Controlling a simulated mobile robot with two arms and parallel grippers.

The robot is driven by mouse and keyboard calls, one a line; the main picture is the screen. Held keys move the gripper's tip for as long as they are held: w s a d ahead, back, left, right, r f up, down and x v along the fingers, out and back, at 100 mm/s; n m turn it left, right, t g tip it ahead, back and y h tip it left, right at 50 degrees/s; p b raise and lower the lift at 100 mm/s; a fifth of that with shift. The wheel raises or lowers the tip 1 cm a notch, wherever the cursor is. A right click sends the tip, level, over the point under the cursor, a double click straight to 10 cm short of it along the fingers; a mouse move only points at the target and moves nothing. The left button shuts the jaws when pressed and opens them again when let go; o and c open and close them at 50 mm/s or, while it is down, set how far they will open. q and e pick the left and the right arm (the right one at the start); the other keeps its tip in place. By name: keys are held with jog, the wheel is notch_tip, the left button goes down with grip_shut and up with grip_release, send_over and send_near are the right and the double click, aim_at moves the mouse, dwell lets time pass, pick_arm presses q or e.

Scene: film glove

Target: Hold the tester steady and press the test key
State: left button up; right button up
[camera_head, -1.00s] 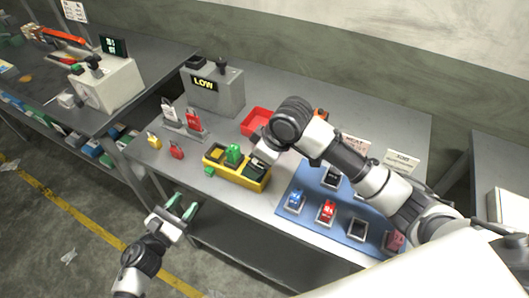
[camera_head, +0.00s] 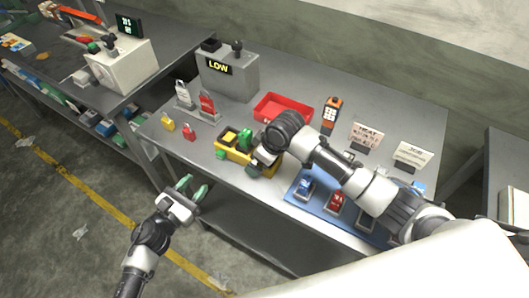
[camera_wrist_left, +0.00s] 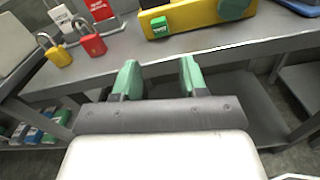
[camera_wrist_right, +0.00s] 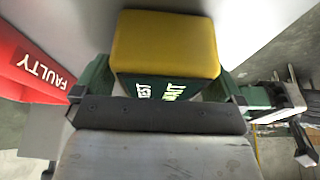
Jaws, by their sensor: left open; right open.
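The yellow tester (camera_head: 262,169) lies near the front edge of the bench, with green parts on it. My right gripper (camera_head: 262,157) is open at its right end. In the right wrist view, the tester's yellow end (camera_wrist_right: 165,42) and a dark face lettered "TEST" and "WAIT" sit between the green fingers; I cannot tell whether they touch. My left gripper (camera_head: 190,187) is open and empty, in front of the bench edge and left of the tester. In the left wrist view, a small green lettered block (camera_wrist_left: 160,26), seemingly the test key, projects from the tester's front, beyond the fingers.
A yellow padlock (camera_head: 168,124) and red padlock (camera_head: 189,133) lie left of the tester. A grey box reading "LOW" (camera_head: 228,78) and red tray (camera_head: 284,104) stand behind. A blue mat (camera_head: 299,195) with small devices lies right, partly under my right arm.

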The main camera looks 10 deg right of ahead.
jog(key=c, duration=1.1)
pick_arm(q)
grip_shut()
pick_arm(e)
jog(key=shift+c, duration=0.7)
dwell(0.4)
